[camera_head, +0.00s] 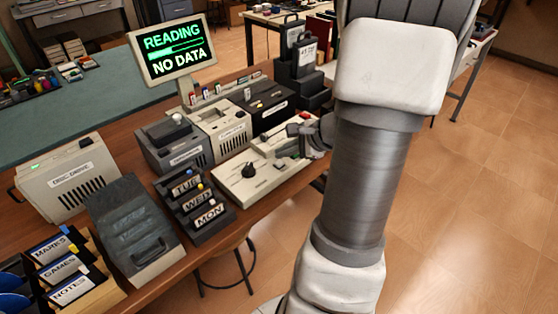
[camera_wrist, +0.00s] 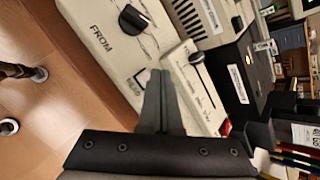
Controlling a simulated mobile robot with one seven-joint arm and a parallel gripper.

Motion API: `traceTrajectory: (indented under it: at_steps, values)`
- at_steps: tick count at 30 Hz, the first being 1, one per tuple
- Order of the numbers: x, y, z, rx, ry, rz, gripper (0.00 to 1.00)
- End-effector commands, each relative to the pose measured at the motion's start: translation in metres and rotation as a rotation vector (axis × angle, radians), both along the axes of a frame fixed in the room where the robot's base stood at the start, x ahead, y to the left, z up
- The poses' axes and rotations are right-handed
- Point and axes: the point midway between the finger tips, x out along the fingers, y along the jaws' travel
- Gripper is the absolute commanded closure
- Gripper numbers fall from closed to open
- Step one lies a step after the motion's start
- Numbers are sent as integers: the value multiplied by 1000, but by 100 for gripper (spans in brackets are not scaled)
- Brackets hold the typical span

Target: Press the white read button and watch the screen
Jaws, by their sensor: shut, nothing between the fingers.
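The screen (camera_head: 170,50) reads "READING" above a partly filled green bar, with "NO DATA" below. A pale control panel (camera_head: 262,184) lies flat on the bench in front of the drives, with a black knob (camera_head: 248,171) at its left. In the wrist view the panel (camera_wrist: 112,72) shows the knob (camera_wrist: 133,19) beside the word "FROM". My gripper (camera_head: 281,153) is over the panel's right part. Its fingers (camera_wrist: 160,73) are together and empty, pointing at the panel. I cannot make out a white button; the fingers cover part of the panel.
A black rack labelled TUE, WED, MON (camera_head: 197,205) stands left of the panel. Grey drive boxes (camera_head: 222,133) and a black box (camera_head: 265,104) stand behind it. A red part (camera_head: 306,115) shows near my gripper. Open floor (camera_head: 480,210) lies to the right.

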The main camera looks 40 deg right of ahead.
Motion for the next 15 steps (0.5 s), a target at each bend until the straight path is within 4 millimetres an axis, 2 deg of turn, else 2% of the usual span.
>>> traceTrajectory:
  at_steps: [8,15]
  values:
    - [0,0,3,0,0,0,100]
    - [0,0,25,0,-1,-1,100]
